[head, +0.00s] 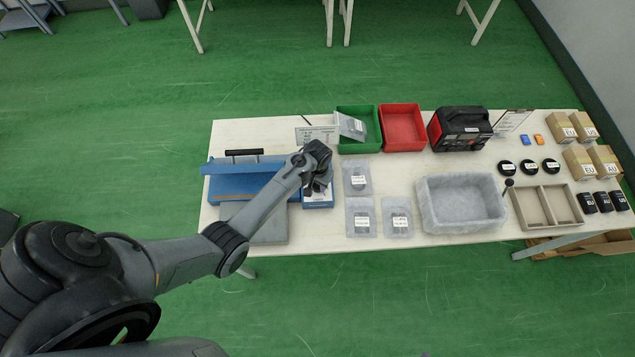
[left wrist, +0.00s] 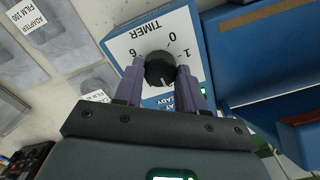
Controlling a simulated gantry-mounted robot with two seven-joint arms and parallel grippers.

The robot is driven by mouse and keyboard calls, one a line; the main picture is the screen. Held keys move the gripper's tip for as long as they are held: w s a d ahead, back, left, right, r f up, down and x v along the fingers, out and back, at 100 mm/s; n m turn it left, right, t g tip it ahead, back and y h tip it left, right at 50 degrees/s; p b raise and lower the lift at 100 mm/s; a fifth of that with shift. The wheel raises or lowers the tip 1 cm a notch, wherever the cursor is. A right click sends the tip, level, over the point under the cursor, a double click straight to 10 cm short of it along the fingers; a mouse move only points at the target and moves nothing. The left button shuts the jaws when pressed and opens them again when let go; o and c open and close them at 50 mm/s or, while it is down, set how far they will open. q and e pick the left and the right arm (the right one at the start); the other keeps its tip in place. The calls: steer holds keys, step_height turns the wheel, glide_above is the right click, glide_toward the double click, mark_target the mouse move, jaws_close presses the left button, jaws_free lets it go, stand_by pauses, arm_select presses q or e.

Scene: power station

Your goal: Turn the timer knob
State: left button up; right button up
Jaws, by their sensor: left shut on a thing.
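The timer knob (left wrist: 160,68) is a round black dial on a white panel (left wrist: 140,35) marked TIMER, with printed numbers around it. It shows in the left wrist view, upside down. My left gripper (left wrist: 163,82) has its two purple fingers on either side of the knob and is shut on it. In the head view my left gripper (head: 319,184) is over the small white and blue timer box (head: 318,202), which it partly hides. The knob itself is hidden there. My right gripper is not in view.
A blue sealer-like machine (head: 240,184) stands left of the timer box. Bagged parts (head: 357,177) lie to its right. Farther right are a green bin (head: 343,110), a red bin (head: 403,113), a black-red device (head: 460,128) and a translucent tub (head: 430,209).

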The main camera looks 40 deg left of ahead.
arm_select(q)
steer(key=shift+r+n+p, duration=0.2)
steer(key=shift+n+p, duration=0.7)
steer(key=shift+n, duration=0.1)
steer(key=shift+n+p, duration=0.5)
steer(key=shift+n, duration=0.3)
steer(key=shift+f+n+p, duration=0.1)
steer(key=shift+n+p, duration=0.45)
steer(key=shift+n, duration=0.65)
steer(key=shift+n+p, duration=0.35)
steer(key=shift+n, duration=0.85)
steer(key=shift+f, duration=0.1)
steer(key=o, duration=1.1)
steer(key=shift+c, duration=0.2)
